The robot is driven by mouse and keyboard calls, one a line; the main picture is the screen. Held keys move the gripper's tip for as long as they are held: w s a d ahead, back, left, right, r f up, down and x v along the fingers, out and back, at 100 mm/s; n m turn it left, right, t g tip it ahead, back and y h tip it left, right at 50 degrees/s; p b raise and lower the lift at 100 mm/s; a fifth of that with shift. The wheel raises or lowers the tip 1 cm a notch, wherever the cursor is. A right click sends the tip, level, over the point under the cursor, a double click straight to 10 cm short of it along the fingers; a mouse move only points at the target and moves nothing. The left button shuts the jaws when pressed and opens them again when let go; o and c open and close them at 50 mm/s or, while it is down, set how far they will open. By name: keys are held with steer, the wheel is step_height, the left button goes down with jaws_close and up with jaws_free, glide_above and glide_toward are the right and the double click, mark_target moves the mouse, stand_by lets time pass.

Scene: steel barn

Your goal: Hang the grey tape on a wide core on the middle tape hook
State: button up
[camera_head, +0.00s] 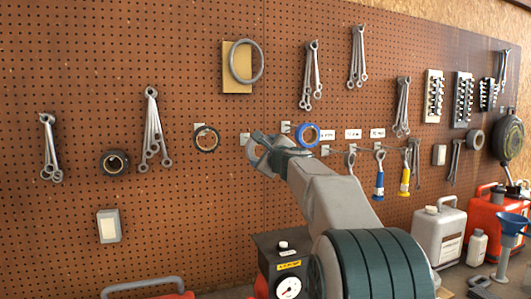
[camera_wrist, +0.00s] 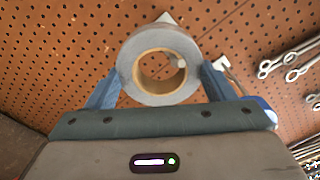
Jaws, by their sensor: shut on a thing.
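The grey tape on a wide core (camera_wrist: 130,62) is held between the two blue fingers of my gripper (camera_wrist: 160,78) in the wrist view, its tan core hole facing the camera. My gripper (camera_head: 262,150) also shows in the head view, up at the pegboard, with the grey tape (camera_head: 251,152) at its left end. The middle tape hook's pale plate (camera_wrist: 167,18) shows just above the roll. A small pale tip (camera_wrist: 181,62) shows inside the core at its right; I cannot tell how far it passes through. In the head view the hook's plate (camera_head: 244,138) is partly hidden.
A dark tape roll (camera_head: 206,139) hangs to the left. A blue tape roll (camera_head: 307,135) hangs close to the right of my gripper. Wrenches (camera_head: 153,135) and screwdrivers (camera_head: 379,178) hang around. Below stand a compressor (camera_head: 285,265) and a white canister (camera_head: 438,230).

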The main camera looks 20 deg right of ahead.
stand_by(0.3)
steer(key=o, duration=1)
steer(key=shift+s, duration=0.1)
steer(key=s+b, duration=0.4)
steer(key=s, duration=1)
steer(key=s+a+f+n+g+y, duration=0.2)
steer(key=s+a+f+n+g, duration=0.25)
steer(key=a+f+n, duration=0.4)
steer(key=s+a+f+n+g+y, duration=0.25)
steer(key=s+a+f+n, duration=0.3)
steer(key=f, duration=0.65)
steer(key=s+f+n+g+h, duration=0.1)
steer(key=s+f+n+g, duration=0.1)
steer(key=s+f+n, duration=0.2)
steer(key=s+f+n+g+h, duration=0.2)
steer(key=s+f+n+g, duration=0.1)
steer(key=s+f, duration=0.5)
steer(key=s+f+n+g+h, duration=0.1)
steer(key=s+f+n+g, duration=0.2)
steer(key=s+f, duration=0.3)
steer(key=shift+s+a+f+n+h, duration=0.15)
steer(key=shift+a+f+n+h, duration=0.15)
steer(key=shift+n, duration=0.5)
steer(key=shift+d, duration=0.1)
